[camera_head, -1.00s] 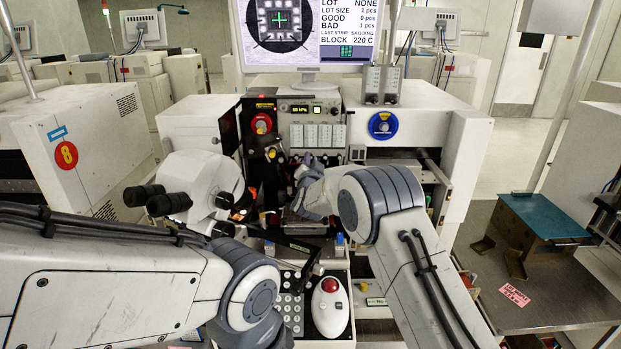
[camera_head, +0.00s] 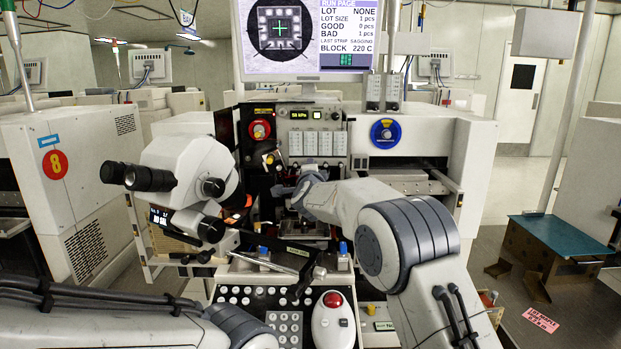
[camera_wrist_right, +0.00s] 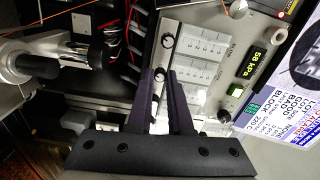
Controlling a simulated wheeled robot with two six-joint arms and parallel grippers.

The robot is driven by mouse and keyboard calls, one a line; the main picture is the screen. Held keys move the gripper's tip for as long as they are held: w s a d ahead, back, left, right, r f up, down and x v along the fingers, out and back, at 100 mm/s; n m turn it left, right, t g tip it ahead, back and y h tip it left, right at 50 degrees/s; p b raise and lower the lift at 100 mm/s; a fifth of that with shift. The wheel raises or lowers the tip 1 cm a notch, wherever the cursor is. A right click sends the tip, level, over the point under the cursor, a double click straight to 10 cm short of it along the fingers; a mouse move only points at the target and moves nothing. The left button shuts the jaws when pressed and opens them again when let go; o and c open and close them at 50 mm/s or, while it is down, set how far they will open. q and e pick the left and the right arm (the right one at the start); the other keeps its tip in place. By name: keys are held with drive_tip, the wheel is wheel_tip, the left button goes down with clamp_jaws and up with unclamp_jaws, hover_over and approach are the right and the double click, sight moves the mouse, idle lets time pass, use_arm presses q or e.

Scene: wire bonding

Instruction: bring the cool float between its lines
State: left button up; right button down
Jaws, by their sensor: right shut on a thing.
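The white flow meter panel (camera_head: 318,141) is on the bonder's front, below a green pressure display. In the right wrist view, several clear meters (camera_wrist_right: 196,45) lie side by side, with small dark knobs at their ends. Their floats and lines are too small to read, and I cannot tell which meter is the cool one. My right gripper (camera_wrist_right: 164,74) is shut on a small knob (camera_wrist_right: 158,73) at the end of one meter. In the head view my right arm reaches to the machine, but its fingertips cannot be made out. My left gripper is out of view.
The white microscope (camera_head: 190,175) stands left of the panel. A red dial (camera_head: 260,130) and a blue dial (camera_head: 386,133) flank the panel. Below are a keypad (camera_head: 285,325) and a trackball (camera_head: 333,320). The pressure display (camera_wrist_right: 251,62) reads 58 kPa.

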drive_tip(key=shift+f+m+b, duration=0.1)
drive_tip(key=shift+m+b, duration=0.25)
drive_tip(key=shift+m, duration=0.15)
drive_tip(key=c, duration=0.8)
unclamp_jaws()
drive_tip(key=shift+c, duration=0.2)
